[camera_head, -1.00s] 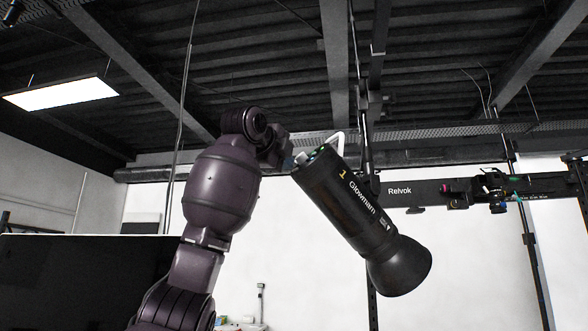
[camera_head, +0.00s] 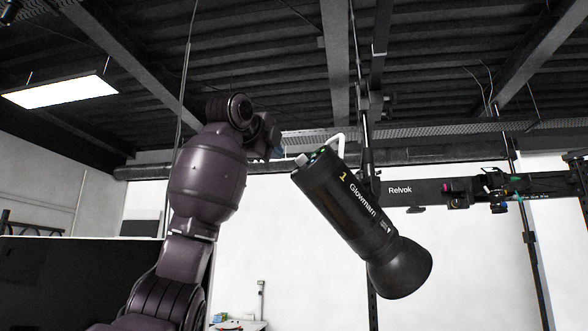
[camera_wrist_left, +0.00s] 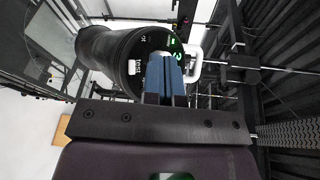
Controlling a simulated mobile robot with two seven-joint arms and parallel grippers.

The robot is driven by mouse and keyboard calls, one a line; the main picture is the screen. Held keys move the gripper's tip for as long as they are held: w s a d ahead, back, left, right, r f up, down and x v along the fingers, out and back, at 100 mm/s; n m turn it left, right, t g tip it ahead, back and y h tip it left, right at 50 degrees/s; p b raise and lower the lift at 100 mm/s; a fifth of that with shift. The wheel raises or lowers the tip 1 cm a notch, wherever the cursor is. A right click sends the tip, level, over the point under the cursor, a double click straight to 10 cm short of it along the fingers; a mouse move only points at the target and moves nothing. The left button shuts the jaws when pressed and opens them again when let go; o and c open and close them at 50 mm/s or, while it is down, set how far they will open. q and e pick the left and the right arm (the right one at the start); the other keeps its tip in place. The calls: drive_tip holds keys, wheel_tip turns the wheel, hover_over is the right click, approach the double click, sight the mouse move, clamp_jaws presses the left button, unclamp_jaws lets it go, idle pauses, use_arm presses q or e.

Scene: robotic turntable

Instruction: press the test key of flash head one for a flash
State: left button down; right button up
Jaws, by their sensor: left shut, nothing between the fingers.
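Flash head one (camera_head: 345,205) is a black cylinder with a yellow "1" and the name Glowmarn. It hangs tilted in the middle of the head view, its wide front end down and right. Its rear panel (camera_head: 318,156) faces up and left, with small green marks and a white handle beside it. My left gripper (camera_head: 278,152) is shut and empty, just left of the panel with a small gap. In the left wrist view its blue fingers (camera_wrist_left: 165,72) cover part of the flash head's rear panel (camera_wrist_left: 172,44). My right gripper is not in view.
A dark beam marked Relvok (camera_head: 430,188) runs to the right behind the flash head, near upright stands. A ceiling light panel (camera_head: 60,90) is at upper left. A dark panel (camera_head: 70,275) stands at lower left. The space around my left gripper looks free.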

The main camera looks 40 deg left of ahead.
use_arm(q)
drive_tip(key=shift+s+a+r, duration=0.35)
drive_tip(key=shift+s+r, duration=0.5)
idle(0.4)
